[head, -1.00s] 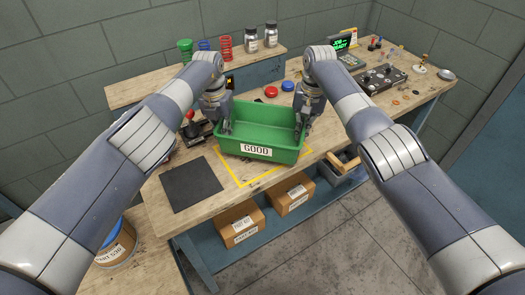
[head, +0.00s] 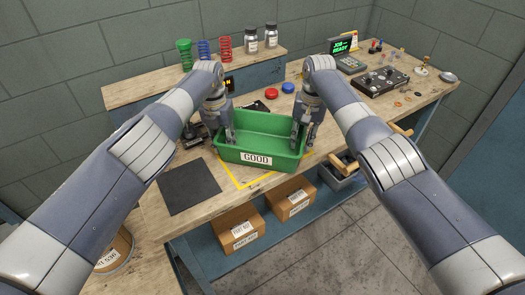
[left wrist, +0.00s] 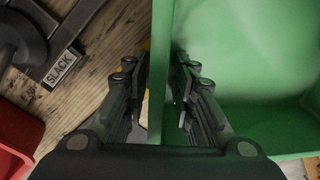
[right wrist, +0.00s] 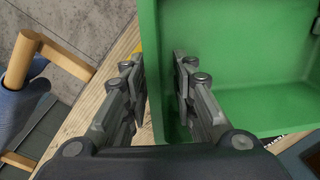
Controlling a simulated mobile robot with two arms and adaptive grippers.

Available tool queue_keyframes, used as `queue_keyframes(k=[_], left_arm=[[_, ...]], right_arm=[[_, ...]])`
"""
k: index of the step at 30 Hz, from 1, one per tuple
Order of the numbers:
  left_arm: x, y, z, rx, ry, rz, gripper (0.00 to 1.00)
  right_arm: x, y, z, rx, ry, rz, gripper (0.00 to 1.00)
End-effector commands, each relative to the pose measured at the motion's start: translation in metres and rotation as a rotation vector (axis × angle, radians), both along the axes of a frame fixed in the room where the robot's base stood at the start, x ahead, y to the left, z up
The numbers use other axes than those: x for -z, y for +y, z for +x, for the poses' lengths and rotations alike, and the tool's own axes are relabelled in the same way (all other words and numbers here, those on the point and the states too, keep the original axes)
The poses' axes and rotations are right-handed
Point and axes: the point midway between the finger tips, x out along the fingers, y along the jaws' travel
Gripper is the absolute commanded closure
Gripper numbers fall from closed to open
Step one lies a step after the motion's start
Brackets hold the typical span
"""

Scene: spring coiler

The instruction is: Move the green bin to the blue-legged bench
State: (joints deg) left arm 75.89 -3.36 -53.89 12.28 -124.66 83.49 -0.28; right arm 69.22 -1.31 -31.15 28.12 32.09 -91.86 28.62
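The green bin (head: 290,160), labelled GOOD, is at the front of a wooden-topped workbench (head: 152,215), over the yellow tape outline. The bench's frame below looks blue-grey. My left gripper (head: 228,138) is shut on the bin's left wall; the left wrist view shows that wall (left wrist: 162,60) between the fingers. My right gripper (head: 303,142) is shut on its right wall (right wrist: 152,60), between the fingers in the right wrist view. The bin looks level and empty inside. I cannot tell whether its underside touches the bench top.
A dark mat (head: 188,187) lies left of the bin. Red and blue buttons (head: 271,93) are behind it. A joystick box (head: 190,132) stands close to its left. Cardboard boxes (head: 240,228) and a wooden-handled grey tote (head: 343,175) are below the front edge. The floor at right is open.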

Motion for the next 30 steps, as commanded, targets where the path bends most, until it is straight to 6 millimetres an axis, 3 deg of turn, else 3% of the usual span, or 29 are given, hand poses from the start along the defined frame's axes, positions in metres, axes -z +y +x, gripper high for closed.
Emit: queue_keyframes(k=[5, 11, 21, 30], left_arm=[[-0.005, 0.001, 0.001, -0.001, -0.002, 0.0, 0.75], [-0.025, 0.002, 0.002, 0.001, -0.004, -0.001, 0.75], [-0.095, 0.007, 0.003, 0.0, -0.002, 0.001, 0.75], [-0.119, 0.009, 0.003, -0.001, 0.0, 0.001, 0.75]], right_arm=[[0.0, 0.0, 0.0, 0.0, 0.0, 0.0, 0.75], [0.0, 0.0, 0.0, 0.0, 0.0, 0.0, 0.75], [0.0, 0.0, 0.0, 0.0, 0.0, 0.0, 0.75], [-0.004, 0.0, 0.0, 0.0, -0.001, 0.001, 0.75]])
